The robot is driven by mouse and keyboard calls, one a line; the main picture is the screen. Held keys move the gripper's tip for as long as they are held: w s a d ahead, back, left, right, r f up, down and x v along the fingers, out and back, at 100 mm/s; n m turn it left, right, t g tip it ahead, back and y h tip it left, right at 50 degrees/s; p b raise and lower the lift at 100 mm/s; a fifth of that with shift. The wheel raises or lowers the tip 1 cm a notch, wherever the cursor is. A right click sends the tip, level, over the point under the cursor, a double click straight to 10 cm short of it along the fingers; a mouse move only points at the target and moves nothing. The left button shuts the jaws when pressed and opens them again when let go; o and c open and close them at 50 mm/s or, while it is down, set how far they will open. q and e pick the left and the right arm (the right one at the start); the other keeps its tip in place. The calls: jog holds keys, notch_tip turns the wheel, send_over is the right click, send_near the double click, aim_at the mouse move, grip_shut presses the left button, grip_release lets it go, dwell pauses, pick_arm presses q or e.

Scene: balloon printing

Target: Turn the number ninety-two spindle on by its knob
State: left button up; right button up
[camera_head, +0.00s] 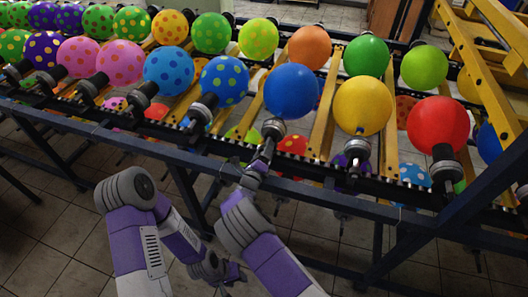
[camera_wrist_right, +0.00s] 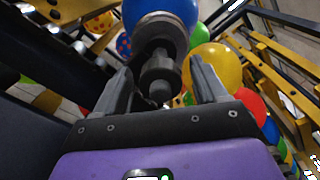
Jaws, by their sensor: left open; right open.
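A row of spindles with balloons runs along the near rail. No spindle number is readable, so I cannot tell which is ninety-two. My right gripper (camera_head: 268,147) is at the spindle (camera_head: 274,127) under the plain blue balloon (camera_head: 291,91). In the right wrist view the right gripper (camera_wrist_right: 160,85) is open, with its fingers on either side of that spindle's dark knob (camera_wrist_right: 159,91). I cannot tell whether the fingers touch the knob. My left gripper (camera_head: 228,277) is low, below the rail and away from the spindles; it is open, its fingertips small in view.
A yellow balloon (camera_head: 363,105) and a red balloon (camera_head: 438,125) stand on spindles to the right. A dotted blue balloon (camera_head: 224,81) stands to the left. The dark blue frame rail (camera_head: 160,150) crosses in front of the row. Tiled floor (camera_head: 50,225) lies open below left.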

jog(key=shift+w+d, duration=0.1)
jog(key=shift+w, duration=0.15)
jog(key=c, duration=1)
jog(key=shift+m, duration=0.3)
